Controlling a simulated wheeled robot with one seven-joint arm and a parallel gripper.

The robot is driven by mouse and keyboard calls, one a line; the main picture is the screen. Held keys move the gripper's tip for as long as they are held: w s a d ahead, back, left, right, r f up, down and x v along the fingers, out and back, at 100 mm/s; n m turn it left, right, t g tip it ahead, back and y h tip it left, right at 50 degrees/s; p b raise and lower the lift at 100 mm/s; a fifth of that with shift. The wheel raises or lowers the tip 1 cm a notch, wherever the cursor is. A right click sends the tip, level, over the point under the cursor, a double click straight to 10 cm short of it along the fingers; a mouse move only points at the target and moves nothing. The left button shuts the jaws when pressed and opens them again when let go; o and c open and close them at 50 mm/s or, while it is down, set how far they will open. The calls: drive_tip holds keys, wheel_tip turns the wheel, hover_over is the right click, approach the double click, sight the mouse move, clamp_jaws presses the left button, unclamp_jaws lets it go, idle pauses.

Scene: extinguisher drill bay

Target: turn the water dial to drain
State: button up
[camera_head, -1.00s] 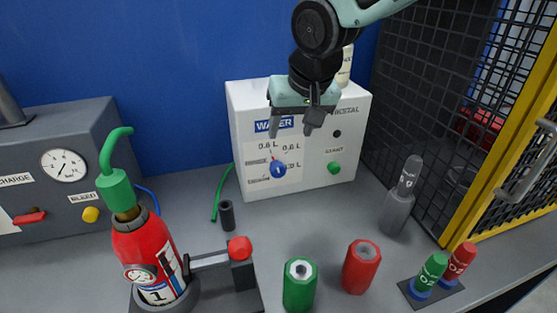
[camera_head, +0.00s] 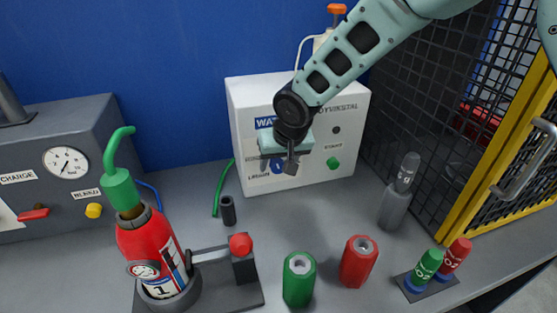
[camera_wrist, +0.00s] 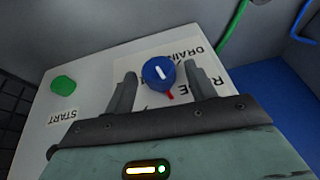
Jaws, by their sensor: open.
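The blue water dial (camera_wrist: 159,73) sits on the face of the white water box (camera_head: 345,110). In the wrist view it shows a white pointer line and a red mark at its edge, with the word DRAIN printed beside it. In the head view the dial (camera_head: 277,167) is partly hidden by my gripper. My gripper (camera_wrist: 160,82) is open, with one finger on each side of the dial. I cannot tell whether either finger touches it. In the head view my gripper (camera_head: 284,168) is in front of the box, over the dial.
A green start button (camera_head: 333,163) is right of the dial. A red extinguisher (camera_head: 140,240) stands in a holder at front left. Green (camera_head: 299,285) and red (camera_head: 358,264) cylinders stand at the front. A yellow-framed mesh gate (camera_head: 490,160) bounds the right side.

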drive_tip(key=c, duration=1)
drive_tip(key=shift+o, duration=0.2)
drive_tip(key=shift+a+f+b, duration=0.1)
drive_tip(key=shift+a+b, duration=0.05)
drive_tip(key=shift+b, duration=0.3)
